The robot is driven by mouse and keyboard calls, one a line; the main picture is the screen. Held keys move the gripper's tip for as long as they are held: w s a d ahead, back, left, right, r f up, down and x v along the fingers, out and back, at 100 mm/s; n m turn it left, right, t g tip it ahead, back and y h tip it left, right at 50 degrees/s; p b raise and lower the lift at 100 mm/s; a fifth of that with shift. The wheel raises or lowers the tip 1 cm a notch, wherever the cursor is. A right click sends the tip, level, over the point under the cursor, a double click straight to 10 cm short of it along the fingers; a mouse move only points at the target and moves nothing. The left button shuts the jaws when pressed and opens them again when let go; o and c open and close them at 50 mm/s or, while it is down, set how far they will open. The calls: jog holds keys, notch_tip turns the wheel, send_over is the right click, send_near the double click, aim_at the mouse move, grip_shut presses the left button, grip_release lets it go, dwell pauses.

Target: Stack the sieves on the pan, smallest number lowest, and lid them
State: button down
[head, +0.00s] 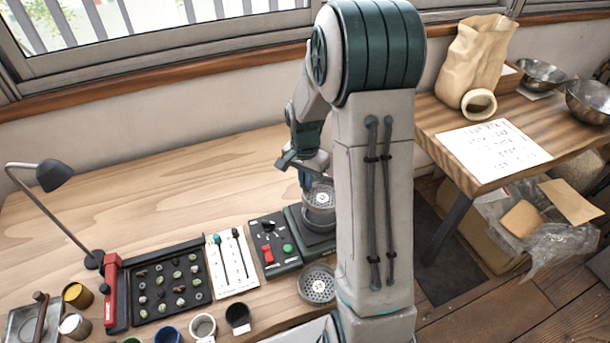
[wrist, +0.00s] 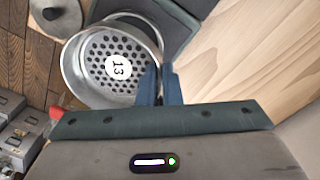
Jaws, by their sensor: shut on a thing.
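A metal sieve marked 13 (wrist: 118,67) shows in the wrist view, with round holes in its floor. My gripper (wrist: 160,72) is shut on its rim. In the head view my gripper (head: 306,182) holds this sieve (head: 320,196) over the dark square base (head: 311,240). A metal ring shows just below it; I cannot tell whether they touch. Another perforated sieve (head: 317,286) lies on the bench in front of the base, its number unreadable. A round grey lid-like disc with a black knob (wrist: 55,14) is at the wrist view's upper left.
The bench behind is clear. A side table (head: 540,130) is at right.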

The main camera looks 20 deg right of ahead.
aim_at(306, 193)
jog(key=shift+f+b, duration=1.35)
jog(key=shift+f, duration=1.05)
jog(key=shift+f+b, duration=0.3)
jog(key=shift+b, duration=0.15)
jog(key=c, duration=1.9)
grip_release()
jog(key=shift+r+p, duration=3.7)
jog(key=shift+r, duration=1.9)
